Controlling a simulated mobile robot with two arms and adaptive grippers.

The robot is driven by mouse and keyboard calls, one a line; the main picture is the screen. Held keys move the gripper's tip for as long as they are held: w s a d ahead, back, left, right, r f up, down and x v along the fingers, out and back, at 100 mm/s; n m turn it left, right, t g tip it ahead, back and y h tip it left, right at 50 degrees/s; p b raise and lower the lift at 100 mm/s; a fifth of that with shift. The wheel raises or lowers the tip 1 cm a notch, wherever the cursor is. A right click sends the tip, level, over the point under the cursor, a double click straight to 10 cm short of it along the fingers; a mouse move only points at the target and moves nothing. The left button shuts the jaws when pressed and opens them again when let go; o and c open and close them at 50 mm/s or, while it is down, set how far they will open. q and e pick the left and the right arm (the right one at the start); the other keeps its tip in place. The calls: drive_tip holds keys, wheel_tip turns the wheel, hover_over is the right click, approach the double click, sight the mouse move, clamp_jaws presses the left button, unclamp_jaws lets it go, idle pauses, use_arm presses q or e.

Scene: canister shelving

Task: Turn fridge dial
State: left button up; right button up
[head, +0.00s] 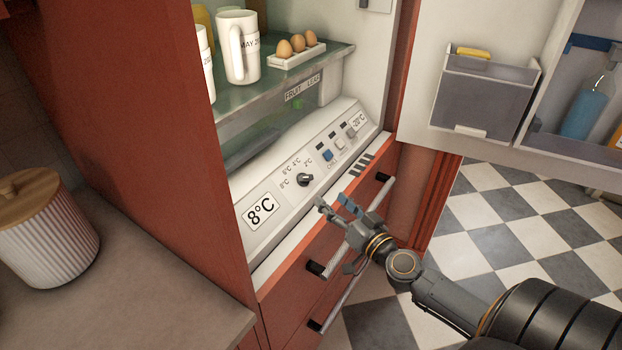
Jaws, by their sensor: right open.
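The fridge dial (305,180) is a small black knob on the sloped white control panel (283,208) inside the open fridge. My right gripper (336,202) is open and empty, in front of the panel, a little below and right of the dial. It appears apart from the dial. My left gripper is out of view.
A glass shelf (300,75) above the panel holds white jugs (238,47) and an egg tray (297,55). Red drawers with bar handles (350,238) are below. The open fridge door (422,98) stands right. A counter (120,285) with a ribbed canister (45,235) is left.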

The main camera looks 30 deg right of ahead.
sight(309, 179)
drive_tip(key=w+p, duration=0.1)
drive_tip(key=w, duration=0.8)
drive_tip(key=shift+w+a, duration=0.1)
drive_tip(key=shift+w, duration=0.3)
drive_tip(key=shift+c, duration=0.2)
drive_tip(key=c, duration=1.1)
